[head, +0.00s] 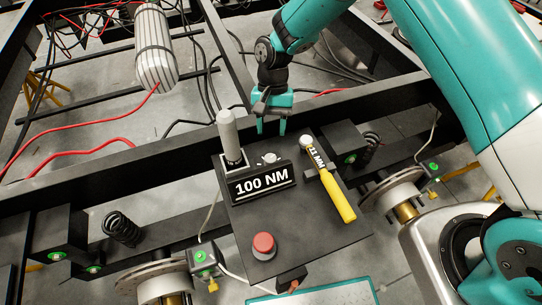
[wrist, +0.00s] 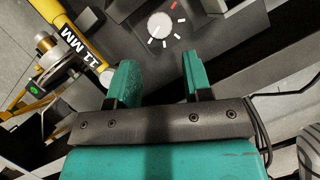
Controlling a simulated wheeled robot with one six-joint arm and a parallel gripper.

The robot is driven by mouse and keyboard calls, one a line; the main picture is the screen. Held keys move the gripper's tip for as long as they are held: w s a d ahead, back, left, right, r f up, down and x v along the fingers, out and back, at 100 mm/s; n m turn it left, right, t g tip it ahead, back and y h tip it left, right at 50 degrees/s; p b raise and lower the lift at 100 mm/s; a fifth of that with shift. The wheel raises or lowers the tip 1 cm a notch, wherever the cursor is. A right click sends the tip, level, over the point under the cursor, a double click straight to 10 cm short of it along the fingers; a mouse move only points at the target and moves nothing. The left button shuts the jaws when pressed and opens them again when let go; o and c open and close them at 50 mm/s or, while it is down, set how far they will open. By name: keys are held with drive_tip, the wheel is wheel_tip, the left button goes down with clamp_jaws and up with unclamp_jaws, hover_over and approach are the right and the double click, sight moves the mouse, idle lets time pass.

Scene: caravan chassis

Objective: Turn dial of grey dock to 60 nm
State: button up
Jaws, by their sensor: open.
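The dock (head: 300,225) is a dark box on the chassis with a sign (head: 264,183) reading 100 NM. Its small light dial (head: 269,158) sits behind the sign, in front of my gripper in the head view. In the wrist view the dial (wrist: 161,25) is a white round knob with white tick marks around it and one red mark at its upper right. My gripper (head: 271,127) is open and empty. In the wrist view its teal fingers (wrist: 158,75) point toward the dial, which lies beyond the fingertips, apart from them. The dial's exact setting is hard to read.
On the dock are a grey cylindrical tool (head: 230,138) standing upright, a yellow-handled tool (head: 339,196) marked 11 MM and a red button (head: 263,246). The yellow tool (wrist: 65,37) is left of the dial in the wrist view. Black chassis beams and loose cables lie around.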

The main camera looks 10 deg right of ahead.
sight(270, 157)
drive_tip(key=p+x, duration=0.1)
drive_tip(key=x, duration=0.8)
drive_tip(key=shift+s+f, duration=0.15)
drive_tip(key=shift+f, duration=0.15)
drive_tip(key=c, duration=0.7)
